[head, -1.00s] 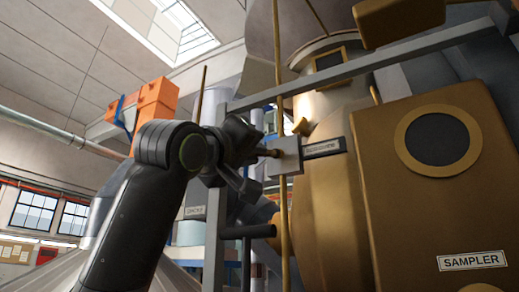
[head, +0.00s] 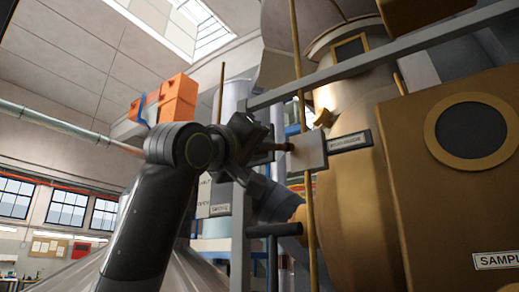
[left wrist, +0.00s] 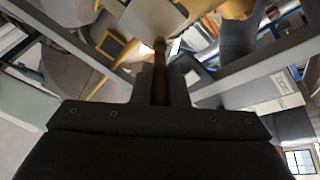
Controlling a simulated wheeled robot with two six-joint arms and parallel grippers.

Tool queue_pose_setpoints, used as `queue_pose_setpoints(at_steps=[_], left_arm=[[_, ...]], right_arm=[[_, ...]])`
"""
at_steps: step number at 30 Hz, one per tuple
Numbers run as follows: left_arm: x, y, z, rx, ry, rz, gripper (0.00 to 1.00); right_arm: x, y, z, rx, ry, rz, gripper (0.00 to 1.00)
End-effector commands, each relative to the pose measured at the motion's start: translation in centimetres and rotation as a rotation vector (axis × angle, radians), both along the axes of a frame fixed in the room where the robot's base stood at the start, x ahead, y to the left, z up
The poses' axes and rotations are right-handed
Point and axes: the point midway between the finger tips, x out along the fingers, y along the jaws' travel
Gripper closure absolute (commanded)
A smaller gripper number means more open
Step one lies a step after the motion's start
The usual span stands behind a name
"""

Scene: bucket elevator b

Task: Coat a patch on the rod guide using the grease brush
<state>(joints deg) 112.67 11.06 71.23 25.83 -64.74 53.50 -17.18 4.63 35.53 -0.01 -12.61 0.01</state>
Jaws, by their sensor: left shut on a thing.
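The rod guide (head: 311,151) is a pale grey block around a thin upright brass rod, with a dark "ROD GUIDE" label (head: 350,141) to its right. My left gripper (head: 262,146) is just left of the block, shut on the grease brush (head: 284,147), a short brown stick pointing right. The brush tip is at the block's left face; I cannot tell if it touches. In the left wrist view the brush (left wrist: 160,75) runs up between the fingers towards the pale block (left wrist: 150,18). No grease coat can be made out. My right gripper is not in view.
A grey frame bar (head: 400,52) slopes across above the block. A brass "SAMPLER" box (head: 430,210) stands at the right. A dark horizontal handle (head: 273,230) sits below the gripper. Orange boxes (head: 178,98) are behind my arm. The left side is open room.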

Motion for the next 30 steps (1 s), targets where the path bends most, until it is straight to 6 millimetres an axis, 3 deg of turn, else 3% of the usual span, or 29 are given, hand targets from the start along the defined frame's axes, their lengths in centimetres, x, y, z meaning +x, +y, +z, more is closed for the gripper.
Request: queue_pose_setpoints(at_steps=[30], left_arm=[[-4.2,-6.0,-0.1,0.0,0.0,-0.003,1.0]], right_arm=[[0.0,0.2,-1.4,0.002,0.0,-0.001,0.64]])
